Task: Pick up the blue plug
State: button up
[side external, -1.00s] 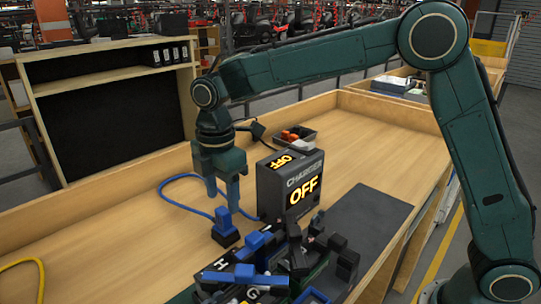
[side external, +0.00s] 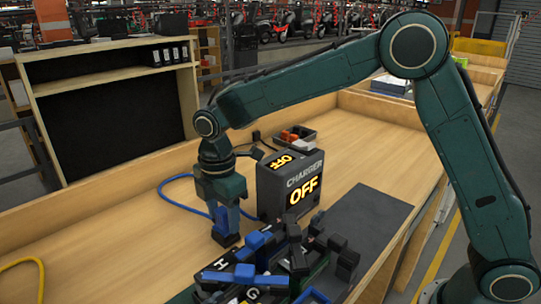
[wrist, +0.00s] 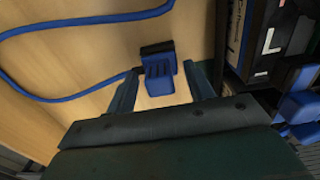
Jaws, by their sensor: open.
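The blue plug (side external: 222,218) sits upright in a dark base on the wooden bench, left of the charger box. In the wrist view, the blue plug (wrist: 159,76) lies between the fingers, with its dark base just beyond and a blue cable (wrist: 75,97) running off to the left. My gripper (side external: 224,208) is lowered over the plug, pointing down, and the fingers partly hide it in the side view. In the wrist view my gripper (wrist: 162,83) is open, one finger on each side of the plug, with gaps showing.
The charger box (side external: 289,186), reading OFF, stands close on the right. A cluster of dark and blue parts (side external: 262,260) lies in front. A small bin (side external: 295,136) is behind. A yellow cable (side external: 30,262) lies at the left; the bench's left side is mostly clear.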

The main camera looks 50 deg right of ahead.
aim_at(223, 210)
jog(key=shift+c, duration=0.4)
jog(key=c, duration=1)
jog(key=shift+r, duration=0.15)
notch_tip(223, 210, up, 20)
jog(key=shift+n, duration=0.3)
dwell(0.4)
jog(key=n, duration=1.7)
dwell(0.4)
